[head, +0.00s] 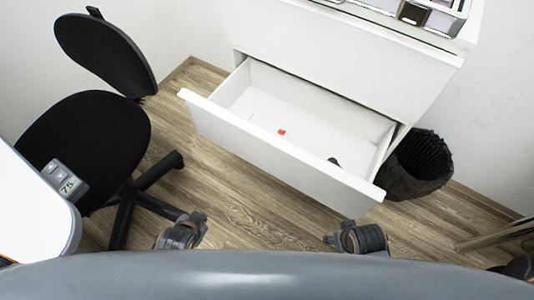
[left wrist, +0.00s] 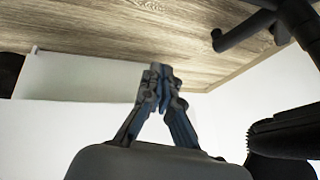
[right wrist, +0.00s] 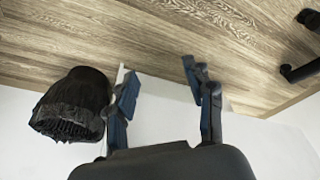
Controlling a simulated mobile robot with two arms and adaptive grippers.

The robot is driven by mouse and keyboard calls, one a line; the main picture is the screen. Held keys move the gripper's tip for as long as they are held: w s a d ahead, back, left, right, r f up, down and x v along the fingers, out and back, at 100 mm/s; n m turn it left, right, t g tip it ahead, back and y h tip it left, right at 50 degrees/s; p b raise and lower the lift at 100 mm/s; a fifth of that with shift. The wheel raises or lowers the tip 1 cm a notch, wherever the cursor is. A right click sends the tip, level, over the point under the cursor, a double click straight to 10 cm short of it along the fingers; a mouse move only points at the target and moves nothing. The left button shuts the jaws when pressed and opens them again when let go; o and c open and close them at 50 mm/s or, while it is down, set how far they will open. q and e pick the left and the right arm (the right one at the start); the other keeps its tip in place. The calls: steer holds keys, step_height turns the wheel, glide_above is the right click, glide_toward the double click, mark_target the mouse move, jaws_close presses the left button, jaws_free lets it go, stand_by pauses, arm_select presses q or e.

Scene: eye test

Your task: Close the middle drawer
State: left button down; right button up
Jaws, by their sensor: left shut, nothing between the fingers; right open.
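A white cabinet (head: 345,52) stands ahead with one drawer (head: 270,150) pulled well out below a shut upper front. Whatever lies beneath the open drawer is hidden. A small red item (head: 281,132) and a small dark item (head: 334,161) lie inside it. My left gripper (head: 182,232) is low, in front of the drawer's left part and apart from it; its fingers are together and empty in the left wrist view (left wrist: 160,75). My right gripper (head: 350,240) is near the drawer front's right end, apart from it; its fingers are spread and empty in the right wrist view (right wrist: 158,76).
A black office chair (head: 85,140) stands left of the drawer. A white desk edge (head: 35,215) with a control panel (head: 65,180) is at the near left. A black waste bin (head: 420,165) stands right of the cabinet. Wooden floor (head: 250,225) shows before the drawer.

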arm_select(q)
steer(key=w+d+r+m+t+h, duration=0.2)
steer(key=w+d+r+m+t, duration=0.15)
steer(key=r+m+t, duration=0.35)
steer(key=m+t+h+b, duration=0.1)
steer(key=m+t+h, duration=0.1)
steer(key=m+h, duration=0.75)
glide_toward(271, 145)
steer(key=w+d, duration=0.1)
steer(key=w+d+m+y, duration=0.1)
steer(key=w, duration=0.1)
steer(key=w+d+m+y+b, duration=0.1)
steer(key=shift+w+d+r, duration=0.25)
steer(key=shift+d+r, duration=0.15)
steer(key=shift+w+d, duration=0.25)
steer(key=shift+w, duration=0.25)
arm_select(e)
steer(key=w+v, duration=0.2)
steer(key=v, duration=0.6)
steer(key=shift+r, duration=0.35)
arm_select(q)
steer(key=shift+d, duration=0.1)
arm_select(e)
steer(key=shift+d+t, duration=0.1)
steer(key=shift+t, duration=0.2)
